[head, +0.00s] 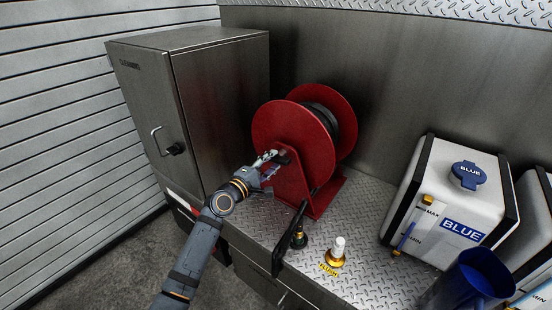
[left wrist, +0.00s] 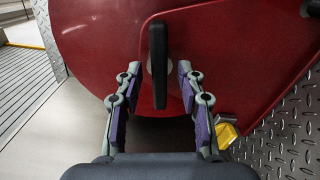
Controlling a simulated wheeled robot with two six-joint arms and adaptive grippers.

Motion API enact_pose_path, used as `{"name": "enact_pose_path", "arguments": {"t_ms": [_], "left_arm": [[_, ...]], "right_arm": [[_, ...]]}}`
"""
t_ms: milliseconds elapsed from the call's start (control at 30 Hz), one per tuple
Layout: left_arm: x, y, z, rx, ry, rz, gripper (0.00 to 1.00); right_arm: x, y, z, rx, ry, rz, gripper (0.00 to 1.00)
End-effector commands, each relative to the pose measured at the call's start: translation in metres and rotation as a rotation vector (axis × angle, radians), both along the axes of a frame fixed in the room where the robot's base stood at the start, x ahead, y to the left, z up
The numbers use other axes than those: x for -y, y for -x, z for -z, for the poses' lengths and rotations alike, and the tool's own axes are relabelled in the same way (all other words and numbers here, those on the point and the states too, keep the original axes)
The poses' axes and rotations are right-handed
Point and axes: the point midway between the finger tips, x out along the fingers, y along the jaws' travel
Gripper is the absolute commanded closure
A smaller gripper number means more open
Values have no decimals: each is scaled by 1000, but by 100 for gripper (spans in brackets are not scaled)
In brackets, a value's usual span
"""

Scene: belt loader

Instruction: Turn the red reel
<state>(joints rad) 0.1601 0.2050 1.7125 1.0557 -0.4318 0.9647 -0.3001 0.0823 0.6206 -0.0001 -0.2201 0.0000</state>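The red reel (head: 295,135) stands on the metal deck, a hose drum with red side discs on a red frame. Its near disc fills the left wrist view (left wrist: 90,35). A black crank handle (left wrist: 158,65) stands out from the disc, near its hub. My left gripper (head: 270,160) is at the reel's near side. In the left wrist view its fingers (left wrist: 159,75) are open, one on each side of the handle, with visible gaps. The head view hides most of the handle behind the gripper. My right gripper is not in view.
A black nozzle-like part (head: 290,240) hangs over the deck's front edge. A white-topped fitting (head: 338,250) stands near it. White tanks (head: 440,195) and a blue jug (head: 470,280) are at the right. A metal cabinet (head: 215,105) stands left of the reel.

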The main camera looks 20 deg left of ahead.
Motion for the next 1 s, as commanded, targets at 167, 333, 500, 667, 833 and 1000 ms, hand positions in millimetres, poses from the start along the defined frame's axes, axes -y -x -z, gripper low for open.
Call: {"name": "enact_pose_path", "arguments": {"t_ms": [167, 333, 500, 667, 833, 1000], "left_arm": [[7, -21, 0, 0, -1, 0, 61], [9, -25, 1, -2, -2, 0, 61], [9, -25, 1, -1, -3, 0, 63], [9, -25, 1, -1, -3, 0, 84], [9, -25, 1, -1, -3, 0, 100], [9, -25, 1, -1, -3, 0, 100]], "right_arm": [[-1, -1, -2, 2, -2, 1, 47], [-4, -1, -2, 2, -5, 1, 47], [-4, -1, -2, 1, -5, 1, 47], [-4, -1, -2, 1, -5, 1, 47], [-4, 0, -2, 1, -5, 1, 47], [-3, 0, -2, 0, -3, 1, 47]]}}
